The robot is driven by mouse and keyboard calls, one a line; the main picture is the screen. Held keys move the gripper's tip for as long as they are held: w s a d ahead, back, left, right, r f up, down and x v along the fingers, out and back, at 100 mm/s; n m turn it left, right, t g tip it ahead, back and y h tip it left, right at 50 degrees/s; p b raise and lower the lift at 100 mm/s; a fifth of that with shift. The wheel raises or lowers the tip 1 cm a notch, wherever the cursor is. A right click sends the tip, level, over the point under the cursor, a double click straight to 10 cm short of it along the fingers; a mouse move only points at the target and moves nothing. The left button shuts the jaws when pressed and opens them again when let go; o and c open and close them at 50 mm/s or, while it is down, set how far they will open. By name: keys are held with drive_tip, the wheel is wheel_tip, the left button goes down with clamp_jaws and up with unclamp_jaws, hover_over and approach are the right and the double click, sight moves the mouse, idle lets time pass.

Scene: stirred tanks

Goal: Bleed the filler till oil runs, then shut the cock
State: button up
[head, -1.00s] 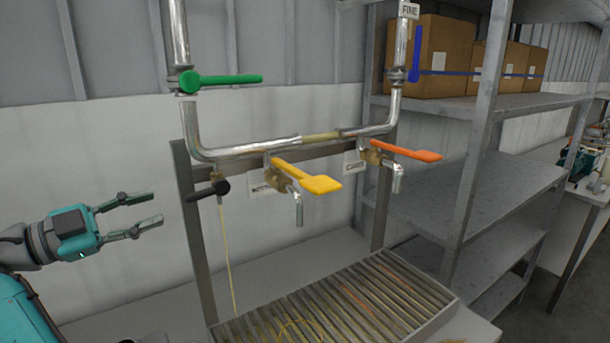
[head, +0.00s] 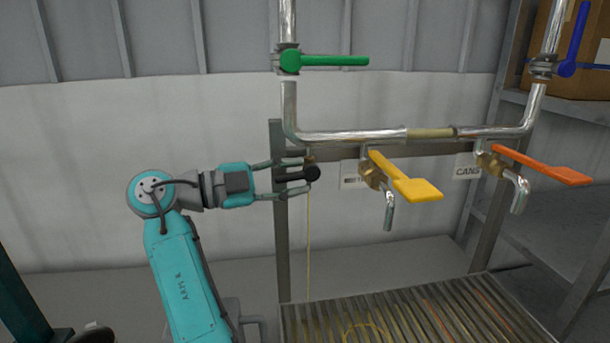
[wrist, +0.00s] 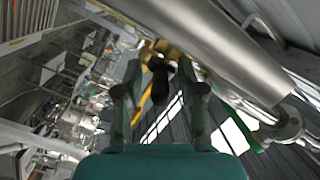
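The small bleed cock with a black lever (head: 296,175) hangs at the left end of the horizontal pipe. Its lever points left, about level. A thin yellow line (head: 308,240) drops straight from it to the grate; I cannot tell whether it is running oil or a thin tube. My gripper (head: 290,178) comes in from the left, with one finger above the lever and one below. In the wrist view the black lever (wrist: 160,78) sits between the fingers with gaps at both sides, so the gripper is open around it.
A yellow-handled tap (head: 405,180) and an orange-handled tap (head: 540,166) stick out to the right. A green lever (head: 335,61) is above, a blue lever (head: 574,42) at upper right. A slatted grate (head: 440,315) lies below. Free room is to the left.

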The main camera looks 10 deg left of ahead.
drive_tip(key=shift+x, duration=1.1)
clamp_jaws()
drive_tip(key=shift+d+f+n+t+h, duration=0.15)
drive_tip(key=shift+n+t+h, duration=0.35)
drive_tip(key=shift+h, duration=0.8)
unclamp_jaws()
